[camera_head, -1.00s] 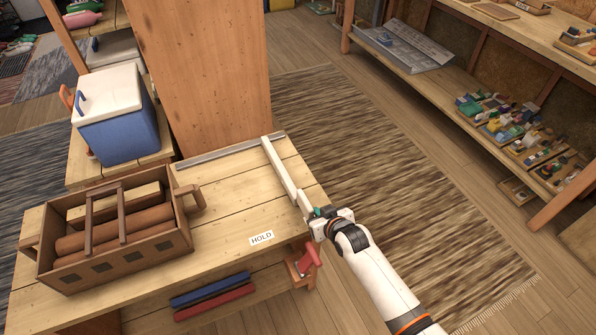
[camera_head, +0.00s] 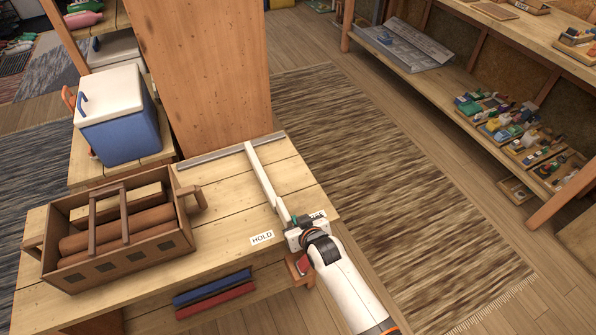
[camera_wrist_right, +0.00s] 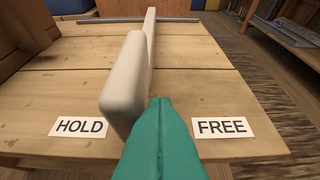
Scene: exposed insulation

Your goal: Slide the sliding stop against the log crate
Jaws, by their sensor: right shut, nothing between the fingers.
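The sliding stop (camera_head: 265,178) is a long pale bar lying across the wooden table, from the back rail to near the front edge. The log crate (camera_head: 120,258), brown and holding logs, stands to its left, with bare table between them. My right gripper (camera_head: 292,221) is at the stop's front end. In the right wrist view its teal fingers (camera_wrist_right: 160,125) are closed together, just right of the stop's thick near end (camera_wrist_right: 124,88); whether they touch it I cannot tell. That end lies between the HOLD label (camera_wrist_right: 80,127) and the FREE label (camera_wrist_right: 222,127). My left gripper is out of view.
A grey rail (camera_head: 212,155) runs along the table's back edge. A tall wooden panel (camera_head: 205,70) and a blue cooler (camera_head: 120,132) stand behind. The crate's handle (camera_head: 195,197) juts toward the stop. Blue and red bars (camera_head: 213,288) lie below the tabletop.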

